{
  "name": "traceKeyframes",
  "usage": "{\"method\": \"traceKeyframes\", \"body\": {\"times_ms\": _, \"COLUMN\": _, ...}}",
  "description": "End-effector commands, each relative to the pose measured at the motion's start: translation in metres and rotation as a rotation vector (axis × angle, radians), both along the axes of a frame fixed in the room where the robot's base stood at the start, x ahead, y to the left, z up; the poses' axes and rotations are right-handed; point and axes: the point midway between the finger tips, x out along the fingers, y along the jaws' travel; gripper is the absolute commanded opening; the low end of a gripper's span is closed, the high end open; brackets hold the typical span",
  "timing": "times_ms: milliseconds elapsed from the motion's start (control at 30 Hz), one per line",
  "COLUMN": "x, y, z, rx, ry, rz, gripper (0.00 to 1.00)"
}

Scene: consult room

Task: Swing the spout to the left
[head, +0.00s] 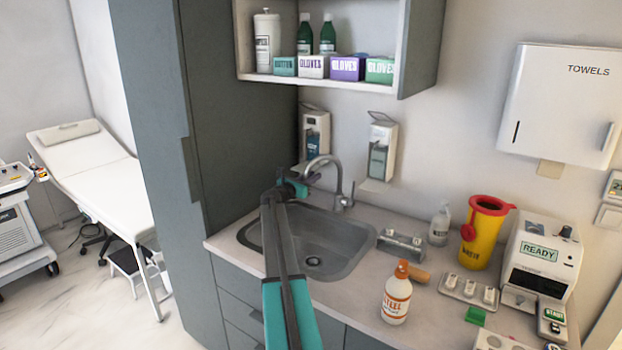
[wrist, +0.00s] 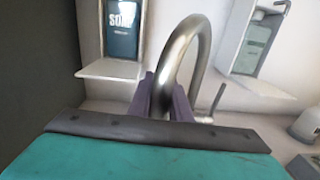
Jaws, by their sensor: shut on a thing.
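The curved metal spout (head: 322,162) rises from its base at the back right of the sink (head: 250,236) and arcs to the left over the basin. My gripper (head: 306,178) is at the spout's free left end. It also shows in the wrist view (wrist: 164,100), where its dark fingers are shut on the lower part of the spout (wrist: 185,48). The contact itself is partly hidden by my gripper's body. The tap's small lever (wrist: 217,98) shows to the right of the spout in the wrist view.
Two wall dispensers (head: 315,135) (head: 381,150) hang behind the tap. A tall grey cabinet (head: 225,100) stands close on the left. The sink basin is empty.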

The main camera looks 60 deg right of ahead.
Motion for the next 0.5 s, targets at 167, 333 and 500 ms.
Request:
{"method": "traceKeyframes", "body": {"times_ms": 167, "x": -0.0088, "y": -0.0048, "z": 0.0016, "rx": -0.003, "ry": 0.005, "rz": -0.015, "gripper": 0.0}}
{"method": "traceKeyframes", "body": {"times_ms": 333, "x": -0.0087, "y": -0.0047, "z": 0.0016, "rx": -0.003, "ry": 0.005, "rz": -0.015, "gripper": 0.0}}
{"method": "traceKeyframes", "body": {"times_ms": 500, "x": -0.0078, "y": -0.0043, "z": 0.0014, "rx": -0.003, "ry": 0.004, "rz": -0.013, "gripper": 0.36}}
